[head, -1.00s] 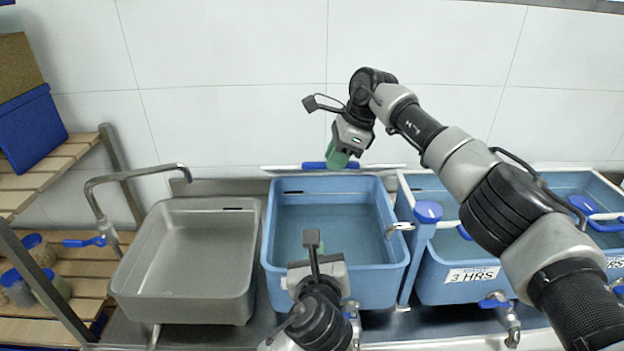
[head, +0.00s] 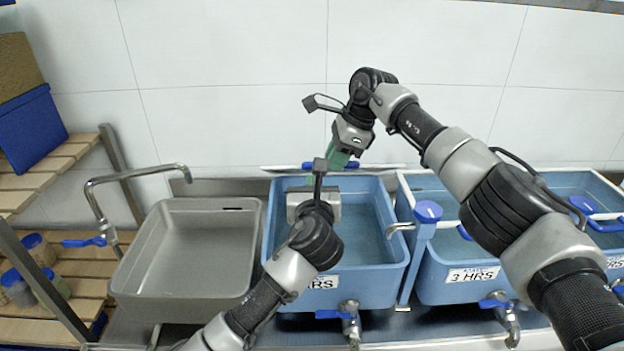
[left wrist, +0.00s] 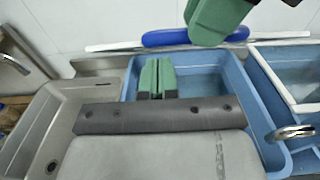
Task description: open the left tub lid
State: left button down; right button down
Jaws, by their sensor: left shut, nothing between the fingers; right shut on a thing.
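The left tub (head: 383,277) is light blue and its top is uncovered, showing a bluish interior. Its lid (head: 388,166) stands edge-on at the tub's back rim, a thin pale strip with a blue handle (head: 318,165). The lid (left wrist: 108,47) and handle (left wrist: 180,38) also show in the left wrist view. My right gripper (head: 340,163) reaches down from above and is shut on the handle. My left gripper (head: 309,181) is shut and empty over the tub, partly hidden by its own wrist. Its green fingers (left wrist: 157,78) show together in the left wrist view.
A grey sink (head: 185,255) with a curved faucet (head: 130,175) stands left of the tub. Wooden shelves (head: 80,270) are far left. The white wall is close behind.

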aim_at(311, 167)
pick_arm(q)
jog(key=shift+w+r, duration=0.4)
jog(key=shift+w, duration=0.1)
pick_arm(e)
jog(key=shift+w+d+f, duration=0.1)
jog(key=shift+d+f, duration=0.05)
jog(key=shift+f, duration=0.1)
pick_arm(q)
jog(key=shift+w+r, duration=0.5)
jog(key=shift+r, duration=0.3)
pick_arm(e)
jog(key=c, duration=1.5)
grip_release()
pick_arm(q)
jog(key=shift+w+a+f, duration=0.1)
jog(key=shift+w+f, duration=0.1)
pick_arm(e)
jog(key=o, duration=0.4)
jog(key=shift+w, duration=0.15)
jog(key=shift+o, duration=0.2)
